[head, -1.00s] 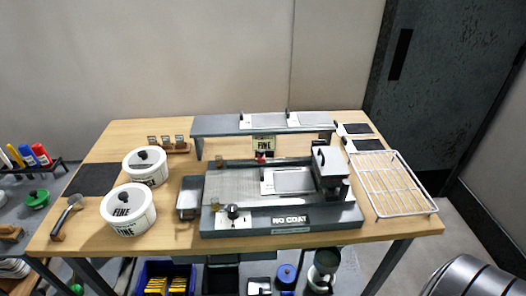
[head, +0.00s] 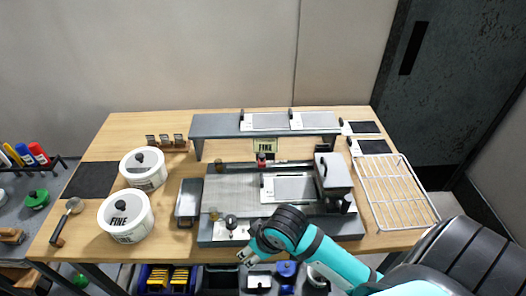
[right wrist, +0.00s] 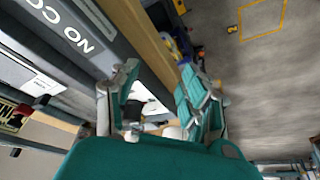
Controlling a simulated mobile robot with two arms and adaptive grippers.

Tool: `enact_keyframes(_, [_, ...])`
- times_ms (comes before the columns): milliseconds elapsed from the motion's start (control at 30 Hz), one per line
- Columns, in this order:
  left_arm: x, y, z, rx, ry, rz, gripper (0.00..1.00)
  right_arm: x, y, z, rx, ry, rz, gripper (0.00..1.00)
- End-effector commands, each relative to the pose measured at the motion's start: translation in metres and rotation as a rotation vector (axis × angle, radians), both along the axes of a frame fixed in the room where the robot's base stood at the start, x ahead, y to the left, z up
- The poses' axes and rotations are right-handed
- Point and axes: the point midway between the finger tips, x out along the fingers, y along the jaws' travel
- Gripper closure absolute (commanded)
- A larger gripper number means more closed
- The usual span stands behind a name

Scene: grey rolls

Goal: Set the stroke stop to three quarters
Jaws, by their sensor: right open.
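The coating machine (head: 225,185) stands on the wooden table, with a grey bed and a dark front rail. At its front left a black-topped knob (head: 231,221) rises from a white plate (head: 221,229); a small brass knob (head: 213,213) is beside it. I cannot tell which part is the stroke stop, nor read its scale. My right gripper (head: 246,257) is open at the table's front edge, right of and in front of the black knob. The right wrist view shows its spread fingers (right wrist: 162,100) and part of the machine's lettered front (right wrist: 70,30). My left gripper is out of view.
Two white tubs (head: 127,216) stand at the left, with a scoop (head: 68,220) beside them. A wire rack (head: 395,190) lies at the right. Bins sit below the table.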

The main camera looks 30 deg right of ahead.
Motion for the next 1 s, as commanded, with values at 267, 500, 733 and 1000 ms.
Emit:
enact_keyframes(267, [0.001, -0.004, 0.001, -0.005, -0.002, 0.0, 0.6, 0.066, -0.025, 0.035, -0.019, -0.015, -0.01, 0.55])
enact_keyframes(500, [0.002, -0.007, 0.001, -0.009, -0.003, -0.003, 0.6, 0.141, -0.099, 0.116, -0.057, -0.015, -0.169, 0.55])
enact_keyframes(733, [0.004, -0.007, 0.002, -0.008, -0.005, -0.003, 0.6, 0.168, -0.163, 0.192, -0.038, -0.012, -0.365, 0.55])
enact_keyframes(1000, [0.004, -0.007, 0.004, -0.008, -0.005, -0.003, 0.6, 0.176, -0.175, 0.193, -0.024, -0.007, -0.41, 0.55])
